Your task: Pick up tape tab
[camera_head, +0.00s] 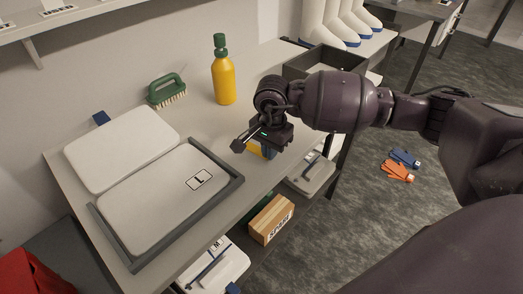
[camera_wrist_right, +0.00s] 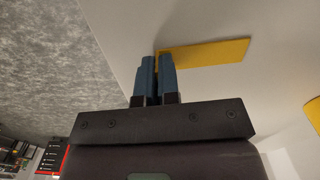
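The tape tab is a flat yellow strip (camera_wrist_right: 210,53) in the right wrist view, lying across the tips of my right gripper. In the head view a small yellow patch of it (camera_head: 254,149) shows beside the fingers at the bench's front edge. My right gripper (camera_wrist_right: 157,62) has its two blue fingers almost together, with the left end of the tab between their tips. In the head view the right gripper (camera_head: 268,151) points down and its wrist hides most of the fingers. My left gripper is not in view.
A yellow bottle with a green cap (camera_head: 224,75) and a green brush (camera_head: 166,90) stand behind. A grey-framed tray marked L (camera_head: 236,181) and a white panel (camera_head: 120,150) lie left. A dark open box (camera_head: 297,66) stands behind my right arm. Bare bench lies left of the gripper.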

